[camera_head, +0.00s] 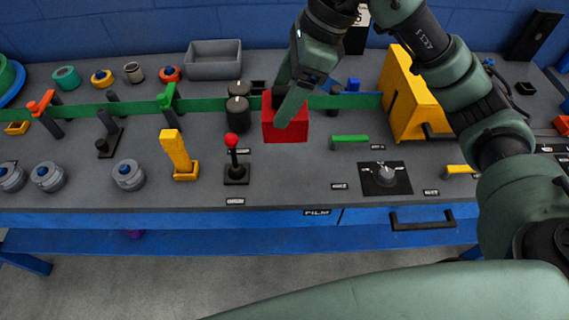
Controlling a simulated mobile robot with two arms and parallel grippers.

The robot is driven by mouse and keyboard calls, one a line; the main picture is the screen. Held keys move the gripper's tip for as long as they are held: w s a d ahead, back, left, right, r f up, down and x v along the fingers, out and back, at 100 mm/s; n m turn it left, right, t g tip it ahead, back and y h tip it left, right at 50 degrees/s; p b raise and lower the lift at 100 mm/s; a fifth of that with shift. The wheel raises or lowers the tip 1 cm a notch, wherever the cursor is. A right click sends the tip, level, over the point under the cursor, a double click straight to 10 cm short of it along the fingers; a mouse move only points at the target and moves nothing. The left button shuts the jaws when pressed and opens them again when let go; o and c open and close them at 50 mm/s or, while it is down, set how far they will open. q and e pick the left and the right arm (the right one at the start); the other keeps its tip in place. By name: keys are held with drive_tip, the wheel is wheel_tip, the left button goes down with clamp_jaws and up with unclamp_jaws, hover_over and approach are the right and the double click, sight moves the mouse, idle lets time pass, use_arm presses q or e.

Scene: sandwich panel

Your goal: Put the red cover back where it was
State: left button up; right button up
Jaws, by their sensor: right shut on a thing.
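The red cover (288,127) is a red box-like piece near the middle of the grey panel. My right gripper (284,112) comes down from above and is shut on it. The gripper hides part of the cover's top and back. I cannot tell whether the cover touches the panel or is held just above it. A red-knobbed joystick (232,142) stands to the left of the cover, and a green bar (350,139) lies to its right. My left gripper is not in view.
Black round knobs (238,110) stand left of the cover. A yellow box (408,95) stands at the right. A grey tray (214,62) is at the back. A yellow lever (177,152) stands at the left. A green strip (340,101) runs across the panel.

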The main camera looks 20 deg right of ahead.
wheel_tip(320, 180, down, 18)
drive_tip(key=shift+r+p, duration=0.1)
drive_tip(key=shift+p, duration=0.9)
drive_tip(key=shift+f, duration=0.2)
drive_tip(key=o, duration=1.4)
drive_tip(key=shift+r, duration=0.1)
drive_tip(key=shift+d+r, duration=0.1)
drive_tip(key=shift+r, duration=0.1)
drive_tip(key=b+v, duration=0.1)
drive_tip(key=v, duration=1)
drive_tip(key=shift+s+d+r+b, duration=0.15)
drive_tip(key=shift+d+r+b, duration=0.05)
drive_tip(key=shift+r+b, duration=0.15)
